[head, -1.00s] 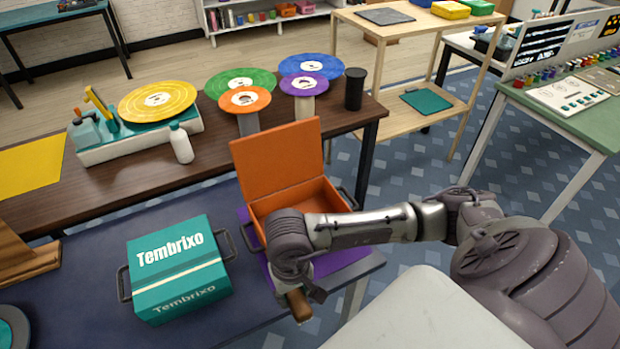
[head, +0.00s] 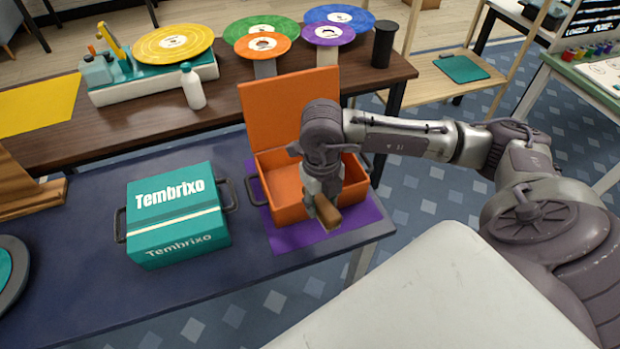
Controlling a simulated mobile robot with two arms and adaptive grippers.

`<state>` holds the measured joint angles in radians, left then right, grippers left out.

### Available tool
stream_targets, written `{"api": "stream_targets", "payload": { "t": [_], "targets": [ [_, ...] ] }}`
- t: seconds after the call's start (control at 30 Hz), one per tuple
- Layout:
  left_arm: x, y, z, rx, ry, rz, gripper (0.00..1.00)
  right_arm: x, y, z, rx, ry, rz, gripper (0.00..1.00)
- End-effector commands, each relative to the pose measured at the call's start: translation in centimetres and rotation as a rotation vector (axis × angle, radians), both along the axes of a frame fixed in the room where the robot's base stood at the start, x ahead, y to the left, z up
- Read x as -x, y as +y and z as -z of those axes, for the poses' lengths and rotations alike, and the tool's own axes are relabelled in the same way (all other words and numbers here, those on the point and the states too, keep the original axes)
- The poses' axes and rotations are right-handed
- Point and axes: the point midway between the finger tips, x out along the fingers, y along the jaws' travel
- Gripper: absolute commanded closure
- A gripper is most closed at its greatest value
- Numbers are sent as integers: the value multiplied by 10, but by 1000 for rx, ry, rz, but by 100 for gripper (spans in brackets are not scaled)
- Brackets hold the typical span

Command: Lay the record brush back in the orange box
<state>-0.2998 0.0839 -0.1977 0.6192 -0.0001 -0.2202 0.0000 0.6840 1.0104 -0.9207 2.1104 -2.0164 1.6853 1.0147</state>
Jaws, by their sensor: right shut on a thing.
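The orange box (head: 280,187) stands open on a purple mat (head: 297,238) at the right end of the dark blue table, its lid raised at the back. My right gripper (head: 322,205) points down in front of the box's right half and hides part of its inside and front wall. It is shut on the record brush (head: 328,215), a small brown wooden piece that shows below the fingers. The brush appears near the box's front rim; I cannot tell its exact height above it. My left gripper is not in view.
A closed teal Tembrixo box (head: 178,215) with dark handles stands left of the orange box. Behind are a turntable (head: 150,85), a white bottle (head: 193,88), coloured records on stands and a black cylinder (head: 383,45). The blue table is clear in front.

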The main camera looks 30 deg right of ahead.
Motion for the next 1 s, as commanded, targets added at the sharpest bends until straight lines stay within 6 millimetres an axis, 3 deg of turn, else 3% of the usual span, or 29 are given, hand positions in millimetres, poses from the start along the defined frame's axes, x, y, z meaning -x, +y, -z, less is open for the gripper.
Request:
{"api": "stream_targets", "payload": {
  "t": [0.3, 0.5, 0.6, 0.77, 1.0],
  "targets": [
    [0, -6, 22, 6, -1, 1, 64, -13, -20, -8, -1, -21, 990, 98],
    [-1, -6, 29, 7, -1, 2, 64, -18, -29, -15, -6, -25, 1477, 98],
    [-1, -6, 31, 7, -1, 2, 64, -19, -31, -17, -7, -24, 1620, 98],
    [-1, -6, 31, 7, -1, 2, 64, -26, -33, -15, -8, -21, 1718, 98],
    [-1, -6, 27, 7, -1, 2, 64, -73, -45, 13, -7, -21, 1728, 98]
  ]
}}
